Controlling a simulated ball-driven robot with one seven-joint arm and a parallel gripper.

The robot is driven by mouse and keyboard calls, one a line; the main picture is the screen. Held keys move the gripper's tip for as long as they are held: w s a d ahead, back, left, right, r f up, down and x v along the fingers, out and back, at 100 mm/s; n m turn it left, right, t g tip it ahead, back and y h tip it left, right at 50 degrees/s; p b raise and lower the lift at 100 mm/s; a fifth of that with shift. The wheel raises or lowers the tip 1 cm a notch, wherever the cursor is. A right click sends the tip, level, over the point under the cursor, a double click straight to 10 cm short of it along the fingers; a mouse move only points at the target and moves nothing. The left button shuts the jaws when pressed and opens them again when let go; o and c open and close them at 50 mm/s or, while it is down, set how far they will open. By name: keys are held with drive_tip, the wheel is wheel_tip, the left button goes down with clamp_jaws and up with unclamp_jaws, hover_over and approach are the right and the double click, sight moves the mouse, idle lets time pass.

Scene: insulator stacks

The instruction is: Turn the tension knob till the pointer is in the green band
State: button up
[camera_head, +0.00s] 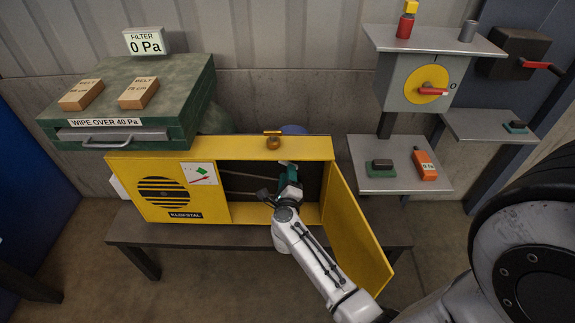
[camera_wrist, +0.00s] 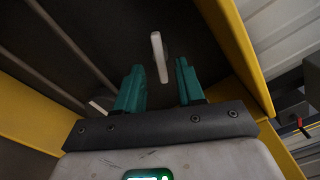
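The yellow cabinet (camera_head: 215,205) stands on a bench with its door (camera_head: 356,235) swung open. My gripper (camera_head: 289,166) reaches into its dark interior. In the wrist view, my gripper (camera_wrist: 160,66) is open, its teal fingers apart. A pale upright bar (camera_wrist: 159,57) shows between and beyond the fingertips; contact is not visible, and I cannot tell whether it is the pointer. A small brass-coloured knob (camera_head: 273,142) with an orange crosspiece sits on the cabinet's top edge. A white card (camera_head: 199,174) on the front bears a green patch and a red line. I cannot make out a pointer reading.
Pale rods (camera_wrist: 72,43) cross the cabinet interior. The open door flanks my arm on the right. A green filter box (camera_head: 190,85) stands at left with two belt blocks on top. Shelves (camera_head: 385,181) with small items and a yellow dial (camera_head: 427,85) are at right.

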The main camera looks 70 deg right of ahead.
drive_tip(key=shift+x, duration=2.55)
drive_tip(key=shift+c, duration=0.4)
clamp_jaws()
